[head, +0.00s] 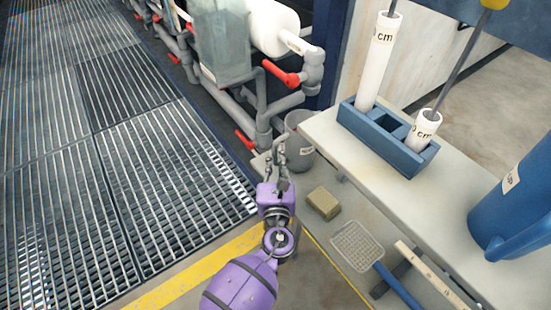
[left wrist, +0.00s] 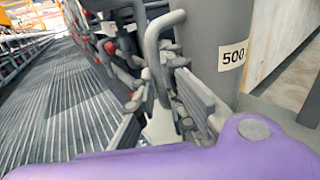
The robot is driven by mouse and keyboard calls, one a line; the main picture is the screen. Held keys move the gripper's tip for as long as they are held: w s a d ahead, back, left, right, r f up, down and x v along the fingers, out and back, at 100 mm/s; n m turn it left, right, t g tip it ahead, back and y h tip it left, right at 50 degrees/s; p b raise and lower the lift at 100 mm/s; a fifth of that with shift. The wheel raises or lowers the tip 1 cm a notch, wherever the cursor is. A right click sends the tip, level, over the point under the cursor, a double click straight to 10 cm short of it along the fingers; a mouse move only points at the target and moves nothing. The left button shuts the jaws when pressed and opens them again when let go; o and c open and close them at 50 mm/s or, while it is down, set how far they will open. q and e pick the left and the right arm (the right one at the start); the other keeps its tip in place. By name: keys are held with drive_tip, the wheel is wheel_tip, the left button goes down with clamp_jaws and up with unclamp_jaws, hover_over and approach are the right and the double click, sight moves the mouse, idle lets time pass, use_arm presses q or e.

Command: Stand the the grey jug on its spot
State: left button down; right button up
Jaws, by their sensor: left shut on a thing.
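The grey jug (head: 301,141) is upright at the far left corner of the lower shelf, partly behind my gripper. In the left wrist view it fills the upper middle as a grey wall (left wrist: 222,90) with a white "500" label, and its looped grey handle (left wrist: 153,60) faces me. My left gripper (head: 276,158) is shut on this handle, and its fingers (left wrist: 172,108) show on either side of it. The jug's base is hidden, so I cannot tell if it touches the shelf. No marked spot can be made out. My right gripper is not in view.
A brown sponge (head: 324,203) and a mesh skimmer (head: 357,247) lie on the lower shelf. The upper bench (head: 440,195) holds a blue rack (head: 390,150) with white tubes and a blue jug (head: 512,208). Pipes with red valve handles (head: 283,74) stand close behind. Floor grating (head: 100,180) lies left.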

use_arm(q)
drive_tip(key=shift+f+b, duration=0.3)
drive_tip(key=shift+f, duration=0.1)
drive_tip(key=c, duration=1.7)
unclamp_jaws()
drive_tip(key=shift+c, duration=0.2)
